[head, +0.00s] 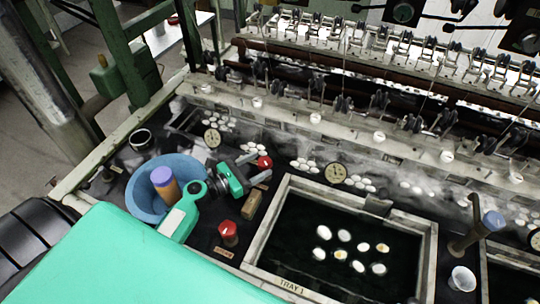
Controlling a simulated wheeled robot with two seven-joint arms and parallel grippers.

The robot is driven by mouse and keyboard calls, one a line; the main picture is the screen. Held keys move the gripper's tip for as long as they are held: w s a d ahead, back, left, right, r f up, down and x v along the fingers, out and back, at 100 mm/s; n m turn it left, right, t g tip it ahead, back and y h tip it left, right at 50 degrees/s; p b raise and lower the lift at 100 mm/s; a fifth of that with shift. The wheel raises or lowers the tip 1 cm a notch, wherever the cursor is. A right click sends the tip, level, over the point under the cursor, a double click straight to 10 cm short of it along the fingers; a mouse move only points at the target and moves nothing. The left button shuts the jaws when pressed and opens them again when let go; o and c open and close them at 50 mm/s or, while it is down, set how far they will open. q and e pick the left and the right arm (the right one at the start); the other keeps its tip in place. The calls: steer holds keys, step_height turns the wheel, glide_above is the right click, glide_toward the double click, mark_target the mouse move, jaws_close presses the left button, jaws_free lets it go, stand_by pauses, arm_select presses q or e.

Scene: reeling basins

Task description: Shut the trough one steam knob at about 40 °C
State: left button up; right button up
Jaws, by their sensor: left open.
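My left gripper (261,169), on a teal and black wrist, is open, with its fingers pointing right. A red knob (265,162) is at the fingertips; I cannot tell whether they touch it. A second red knob (228,231) stands nearer me, beside a small orange label whose text is too small to read. I cannot tell from labels which knob is trough one's. A round dial (212,138) is left of the gripper and another dial (335,173) is to its right; their readings are too small to read. My right gripper is not in view.
A blue basin (143,205) with a purple-topped brown cylinder (163,182) is left of the gripper. A tan block (251,205) lies just below it. A framed basin marked TRAY 1 (289,286) holds several white cocoons. Steam drifts over the troughs; reeling machinery lines the back.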

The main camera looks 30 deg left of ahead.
mark_target(270, 158)
arm_select(q)
steer(key=p+x, duration=0.1)
steer(key=x, duration=0.4)
